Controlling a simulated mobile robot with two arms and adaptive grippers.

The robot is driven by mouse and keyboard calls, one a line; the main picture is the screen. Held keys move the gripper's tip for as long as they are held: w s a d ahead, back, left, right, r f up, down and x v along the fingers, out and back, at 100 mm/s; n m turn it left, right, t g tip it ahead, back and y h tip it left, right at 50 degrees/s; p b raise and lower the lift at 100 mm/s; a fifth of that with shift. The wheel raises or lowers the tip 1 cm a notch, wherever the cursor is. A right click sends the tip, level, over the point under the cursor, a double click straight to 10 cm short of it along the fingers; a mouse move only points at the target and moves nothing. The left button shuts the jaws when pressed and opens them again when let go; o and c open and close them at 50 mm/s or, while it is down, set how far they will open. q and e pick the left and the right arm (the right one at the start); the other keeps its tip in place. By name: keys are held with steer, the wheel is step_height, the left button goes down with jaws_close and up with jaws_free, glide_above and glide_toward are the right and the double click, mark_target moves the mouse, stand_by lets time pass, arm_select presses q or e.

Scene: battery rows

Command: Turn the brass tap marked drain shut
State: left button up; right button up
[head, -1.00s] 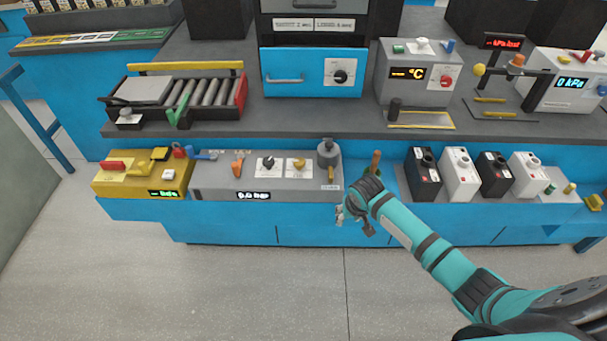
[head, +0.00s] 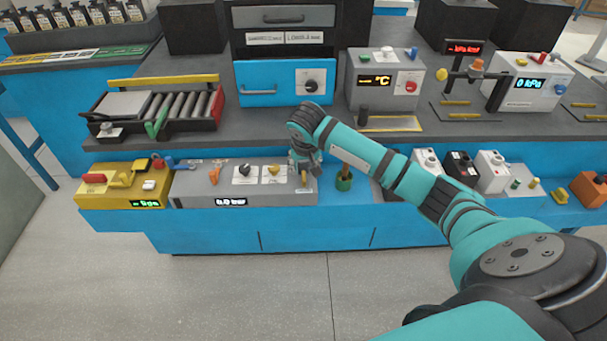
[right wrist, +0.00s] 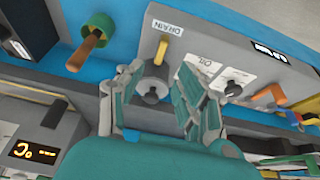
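The brass tap handle (head: 304,178) points toward the front at the right end of the grey panel box (head: 212,185). In the right wrist view the brass handle (right wrist: 161,51) lies beside the DRAIN label (right wrist: 168,28), with its grey round tap body (right wrist: 152,88) behind it. My right gripper (head: 306,161) is over the tap and hides most of it in the head view. In the right wrist view the gripper (right wrist: 160,75) is open, its fingers on either side of the tap. I cannot tell whether they touch it. My left gripper is not in view.
A green pot with a wooden handle (head: 344,180) stands just right of the tap. A yellow knob (head: 274,170), a dark knob (head: 245,170) and an orange lever (head: 214,175) are to its left. The shelf edge (head: 240,139) runs behind.

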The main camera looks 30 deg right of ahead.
mark_target(304, 176)
steer(key=x, duration=0.8)
steer(key=shift+f, duration=0.1)
steer(key=shift+c, duration=0.2)
jaws_close()
